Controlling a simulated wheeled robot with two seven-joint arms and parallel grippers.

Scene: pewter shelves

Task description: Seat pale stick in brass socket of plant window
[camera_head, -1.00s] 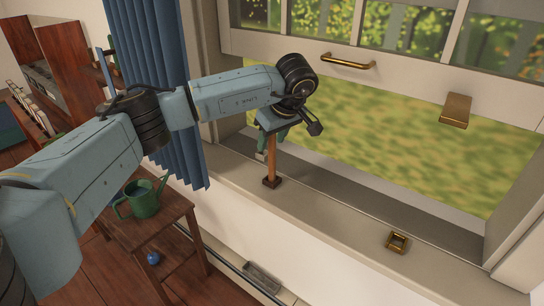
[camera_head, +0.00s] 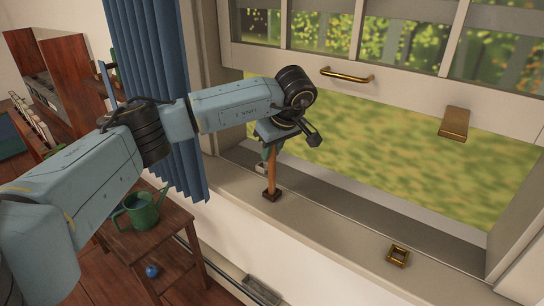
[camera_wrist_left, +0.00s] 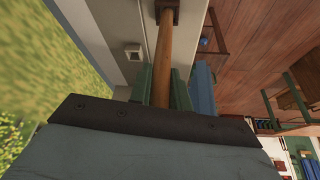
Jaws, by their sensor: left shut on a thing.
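The stick (camera_head: 271,176), a straight orange-brown wooden rod, stands upright on the window sill with a dark block (camera_head: 271,196) at its foot. My left gripper (camera_head: 268,152) comes down over its top and is shut on it. In the left wrist view the stick (camera_wrist_left: 163,58) runs between the two green fingers (camera_wrist_left: 161,88). The brass socket (camera_head: 398,257), a small square frame with an open middle, sits on the sill to the right, well apart from the stick. My right gripper is not in view.
The raised window sash carries a brass handle (camera_head: 348,75) and a brass plate (camera_head: 453,123) above the sill. A blue curtain (camera_head: 160,75) hangs at left. A green watering can (camera_head: 141,210) stands on a wooden stool (camera_head: 165,235). The sill between stick and socket is clear.

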